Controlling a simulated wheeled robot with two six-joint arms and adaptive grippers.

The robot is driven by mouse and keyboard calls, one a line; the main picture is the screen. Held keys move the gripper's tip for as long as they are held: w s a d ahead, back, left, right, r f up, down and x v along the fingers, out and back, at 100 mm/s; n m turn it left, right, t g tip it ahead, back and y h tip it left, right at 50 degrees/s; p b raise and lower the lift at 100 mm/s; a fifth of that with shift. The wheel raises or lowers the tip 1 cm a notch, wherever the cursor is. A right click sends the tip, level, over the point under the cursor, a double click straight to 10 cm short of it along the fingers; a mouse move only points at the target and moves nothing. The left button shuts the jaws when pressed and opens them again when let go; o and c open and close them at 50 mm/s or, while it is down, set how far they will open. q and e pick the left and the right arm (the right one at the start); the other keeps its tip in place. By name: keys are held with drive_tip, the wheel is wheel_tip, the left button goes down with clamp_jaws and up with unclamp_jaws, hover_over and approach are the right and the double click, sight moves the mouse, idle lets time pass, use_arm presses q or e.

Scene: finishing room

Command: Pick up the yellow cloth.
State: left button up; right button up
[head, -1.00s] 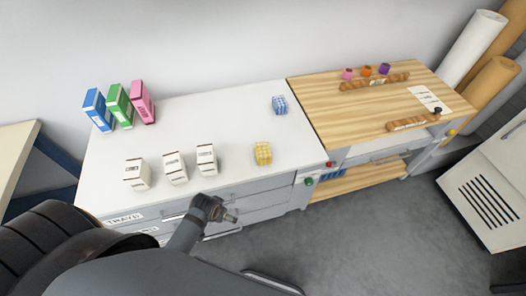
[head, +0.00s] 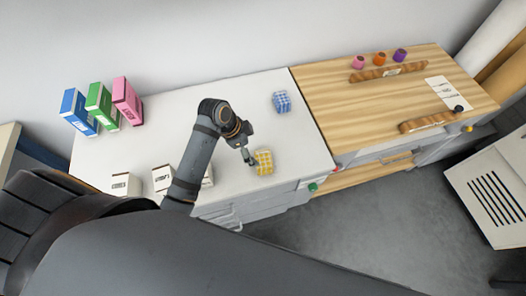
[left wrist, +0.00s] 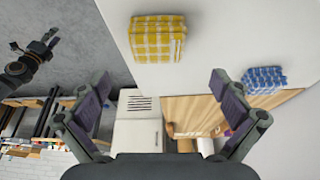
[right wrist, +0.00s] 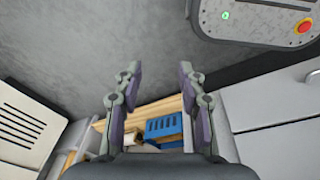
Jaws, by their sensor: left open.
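The yellow checked cloth (head: 264,162) is a folded block near the front edge of the white worktop. It also shows at the top of the left wrist view (left wrist: 158,38). My left gripper (head: 248,158) is just left of the cloth in the head view. In the left wrist view its fingers (left wrist: 160,85) are spread wide with nothing between them, and the cloth lies beyond the fingertips. My right gripper (right wrist: 159,72) shows in the right wrist view with its fingers apart and empty, over the grey floor.
A blue checked cloth (head: 282,102) lies farther back on the white worktop (head: 235,96). Small white boxes, partly behind my left arm, stand along the front (head: 125,185). Blue, green and pink boxes (head: 101,106) stand at the back left. A wooden bench (head: 335,95) adjoins on the right.

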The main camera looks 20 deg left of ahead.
sight(262, 158)
use_arm(q)
drive_tip(key=d+f, duration=0.2)
drive_tip(key=f, duration=0.1)
drive_tip(key=shift+s+f, duration=0.15)
drive_tip(key=shift+s, duration=0.05)
drive_tip(key=shift+w+d+f+p, duration=0.1)
drive_tip(key=shift+w+f+p, duration=0.25)
drive_tip(key=shift+f, duration=0.25)
drive_tip(key=shift+w+d+f+p, duration=0.1)
drive_tip(key=shift+w+f+p, duration=0.1)
drive_tip(key=shift+f+p, duration=0.3)
drive_tip(key=x, duration=0.3)
drive_tip(key=shift+a, duration=0.1)
drive_tip(key=shift+w+f, duration=0.1)
drive_tip(key=shift+f, duration=0.5)
drive_tip(key=c, duration=1.1)
drive_tip(key=shift+r, duration=0.1)
drive_tip(key=shift+c, duration=0.2)
use_arm(e)
drive_tip(key=s, duration=0.1)
drive_tip(key=s+r, duration=0.1)
drive_tip(key=s+d, duration=0.1)
drive_tip(key=shift+s+d+r, duration=0.1)
drive_tip(key=shift+s+r, duration=0.05)
drive_tip(key=shift+r, duration=0.25)
